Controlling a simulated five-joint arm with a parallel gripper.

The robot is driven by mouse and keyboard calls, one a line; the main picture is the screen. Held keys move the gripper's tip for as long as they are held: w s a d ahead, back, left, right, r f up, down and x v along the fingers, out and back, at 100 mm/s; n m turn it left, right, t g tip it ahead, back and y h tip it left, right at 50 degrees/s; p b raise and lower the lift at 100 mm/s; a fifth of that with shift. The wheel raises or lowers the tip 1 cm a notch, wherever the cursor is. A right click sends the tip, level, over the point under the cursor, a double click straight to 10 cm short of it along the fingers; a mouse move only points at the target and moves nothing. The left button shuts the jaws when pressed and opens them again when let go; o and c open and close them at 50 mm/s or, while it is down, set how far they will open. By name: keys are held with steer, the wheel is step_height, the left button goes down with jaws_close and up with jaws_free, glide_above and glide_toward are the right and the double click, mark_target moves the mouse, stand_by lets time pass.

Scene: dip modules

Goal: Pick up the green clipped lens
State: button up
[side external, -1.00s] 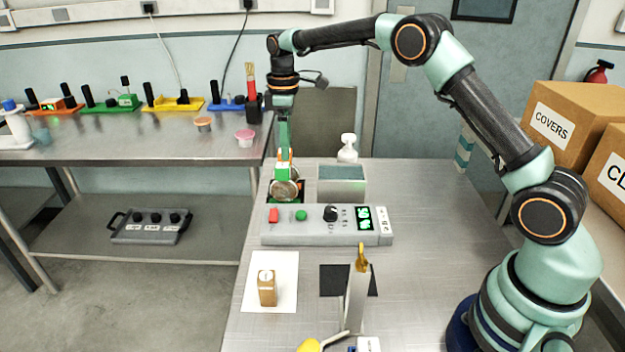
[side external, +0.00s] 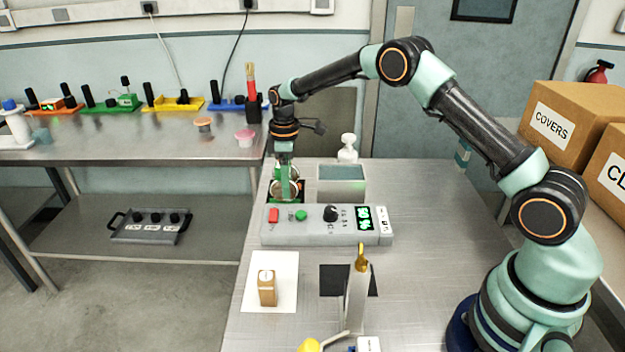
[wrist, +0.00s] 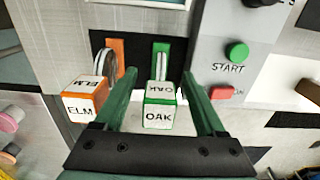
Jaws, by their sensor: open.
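The green clipped lens (wrist: 160,110) is a block marked OAK with a green edge, a thin lens and a green strip behind it. In the wrist view it stands between the two fingers of my gripper (wrist: 159,75). The fingers are apart, with a gap visible on each side of the block. In the side view my gripper (side external: 285,182) is down at the lenses behind the control box, and its fingers partly hide them. I cannot tell the lenses apart there. An orange clipped lens (wrist: 86,100) marked ELM stands just left of my left finger in the wrist view.
The grey control box (side external: 280,239) with red and green buttons is close in front of my gripper. A grey open-topped box (side external: 342,190) stands to its right. A small wooden block (side external: 267,290) sits on a white sheet (side external: 287,265) nearer the camera.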

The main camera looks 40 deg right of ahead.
jaws_close()
steer(key=shift+r, duration=0.2)
